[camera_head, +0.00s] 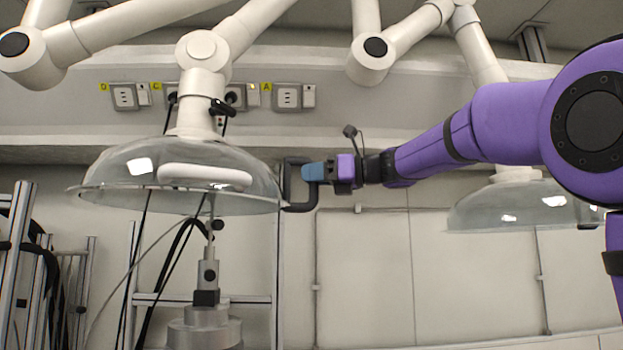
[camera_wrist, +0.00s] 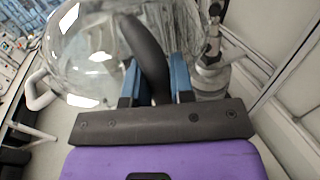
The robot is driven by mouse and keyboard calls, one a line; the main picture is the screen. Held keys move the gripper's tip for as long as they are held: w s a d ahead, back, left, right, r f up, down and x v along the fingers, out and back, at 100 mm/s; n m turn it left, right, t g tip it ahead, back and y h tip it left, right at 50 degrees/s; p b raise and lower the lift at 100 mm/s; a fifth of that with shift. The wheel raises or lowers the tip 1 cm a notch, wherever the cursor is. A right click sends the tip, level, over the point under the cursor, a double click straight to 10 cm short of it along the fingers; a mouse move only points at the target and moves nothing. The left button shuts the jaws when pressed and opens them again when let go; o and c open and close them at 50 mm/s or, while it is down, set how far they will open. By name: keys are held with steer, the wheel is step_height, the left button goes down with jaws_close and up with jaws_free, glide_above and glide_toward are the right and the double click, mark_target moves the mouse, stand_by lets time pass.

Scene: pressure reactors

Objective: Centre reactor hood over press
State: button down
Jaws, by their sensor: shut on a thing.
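The reactor hood (camera_head: 150,165) is a clear dome hanging from a white jointed arm at the left of the head view. A black handle (camera_head: 287,185) stands off its right rim. My gripper (camera_head: 312,171) is shut on this handle from the right, with blue fingers. In the wrist view my gripper (camera_wrist: 158,85) has the black handle (camera_wrist: 146,50) between its blue fingers, with the hood (camera_wrist: 85,60) behind it. The press (camera_head: 206,322) is a grey metal unit with a rod, standing below the hood. Its top reaches up near the hood's rim.
A second clear hood (camera_head: 500,213) hangs at the right, partly behind my purple arm. Wall sockets (camera_head: 288,97) line the back. Metal frames with dark hoses (camera_head: 40,265) stand at the left. The area right of the press, before the pale cabinet panels (camera_head: 365,265), looks clear.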

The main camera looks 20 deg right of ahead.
steer(key=s+a+m+t+h, duration=0.1)
steer(key=s+a+t, duration=0.1)
steer(key=s, duration=0.9)
steer(key=shift+s+a+m+h, duration=0.25)
steer(key=shift+a+m+h, duration=0.05)
steer(key=shift+a+m, duration=0.15)
steer(key=shift+r, duration=0.1)
steer(key=c, duration=1)
jaws_free()
steer(key=shift+t, duration=0.3)
steer(key=shift+w, duration=0.1)
steer(key=shift+d, duration=0.2)
steer(key=v, duration=1)
steer(key=shift+s+d, duration=0.15)
steer(key=shift+s, duration=0.2)
